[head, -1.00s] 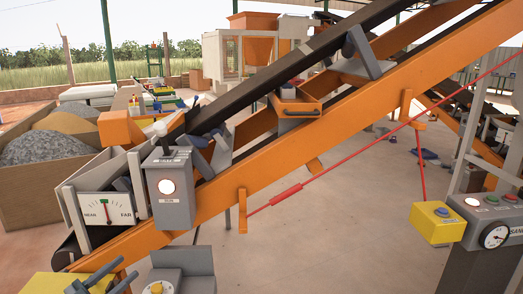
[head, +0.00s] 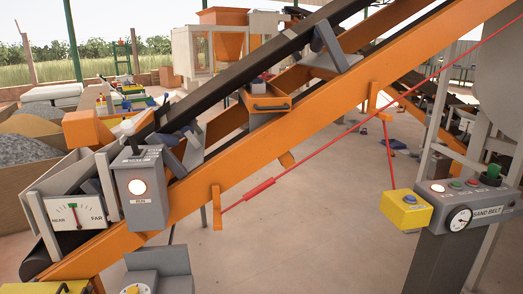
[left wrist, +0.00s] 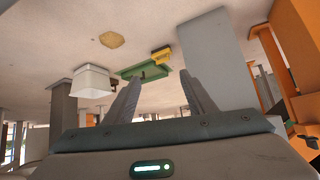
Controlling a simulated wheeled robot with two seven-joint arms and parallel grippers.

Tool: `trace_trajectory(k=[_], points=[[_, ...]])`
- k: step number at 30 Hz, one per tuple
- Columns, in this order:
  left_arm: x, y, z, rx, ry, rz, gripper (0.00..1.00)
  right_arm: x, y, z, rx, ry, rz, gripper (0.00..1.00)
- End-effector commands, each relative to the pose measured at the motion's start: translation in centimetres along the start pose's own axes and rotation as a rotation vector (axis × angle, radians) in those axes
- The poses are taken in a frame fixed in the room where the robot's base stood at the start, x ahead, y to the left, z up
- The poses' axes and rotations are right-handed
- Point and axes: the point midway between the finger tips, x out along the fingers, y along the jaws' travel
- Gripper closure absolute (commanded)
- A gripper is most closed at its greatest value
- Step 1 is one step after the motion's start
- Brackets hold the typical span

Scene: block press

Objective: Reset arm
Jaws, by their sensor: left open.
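My left gripper (left wrist: 163,95) shows in the left wrist view. Its two dark fingers stand apart with nothing between them, and they point over open floor. Beyond the fingertips are a green flat tray (left wrist: 145,73) and a yellow block (left wrist: 161,55), both apart from the fingers. I cannot make out either gripper for sure in the head view. My right gripper is not in view.
An orange conveyor (head: 260,143) rises to the right. A SAND BELT panel (head: 455,200) and yellow button box (head: 405,210) are at right.

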Motion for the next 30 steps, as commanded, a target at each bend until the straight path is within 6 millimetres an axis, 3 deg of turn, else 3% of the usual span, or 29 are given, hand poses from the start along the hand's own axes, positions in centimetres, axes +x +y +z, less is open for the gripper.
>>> trace_trajectory(k=[1, 3, 9, 14, 30], points=[[-0.7, 2.3, 2.2, -0.009, -0.048, 0.011, 0.5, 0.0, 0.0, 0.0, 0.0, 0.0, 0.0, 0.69], [-1.5, 4.7, 4.6, -0.013, -0.107, 0.025, 0.5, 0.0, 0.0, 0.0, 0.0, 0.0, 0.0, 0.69], [-3.3, 9.3, 8.7, -0.018, -0.212, 0.056, 0.5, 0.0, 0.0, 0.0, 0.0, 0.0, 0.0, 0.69], [-3.7, 10.2, 9.6, -0.018, -0.235, 0.064, 0.5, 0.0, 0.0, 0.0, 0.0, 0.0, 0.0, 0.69], [-3.6, 10.1, 9.5, -0.018, -0.233, 0.063, 0.5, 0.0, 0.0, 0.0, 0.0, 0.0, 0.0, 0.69]])
